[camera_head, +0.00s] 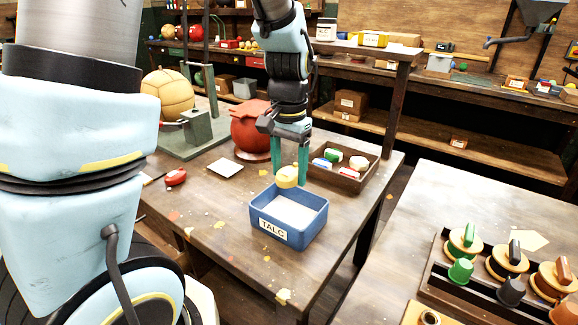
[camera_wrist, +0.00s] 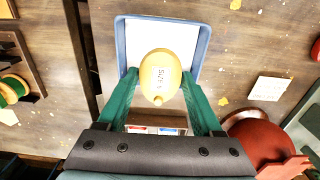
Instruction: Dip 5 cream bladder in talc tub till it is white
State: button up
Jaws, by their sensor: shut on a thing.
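My gripper (camera_head: 290,170) has green fingers that point down and are shut on a cream-yellow bladder (camera_head: 287,176). In the wrist view the bladder (camera_wrist: 160,77) sits between the two fingertips, shows printed lettering and has a small nub at its lower end. Its visible surface is yellow, not white. The blue talc tub (camera_head: 289,213), labelled TALC, stands on the workbench with white powder inside. The bladder is over the tub's far side in the head view. In the wrist view the tub (camera_wrist: 203,48) lies behind the bladder. I cannot tell whether the bladder touches the powder.
A brown tray (camera_head: 346,180) of several coloured items stands just right of my gripper. A red ball (camera_head: 250,135) stands behind left. A tan ball (camera_head: 168,95) sits on a green stand. A white card (camera_head: 225,169) and a red item (camera_head: 176,177) lie left.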

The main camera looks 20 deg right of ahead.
jog(key=b, duration=0.4)
send_over(289, 217)
jog(key=shift+f, duration=2.45)
jog(key=shift+f+b, duration=1.8)
jog(key=shift+f, duration=0.8)
jog(key=shift+f, duration=0.25)
jog(key=shift+r+p, duration=4.05)
jog(key=shift+r, duration=0.55)
jog(key=shift+s+a+f, duration=0.1)
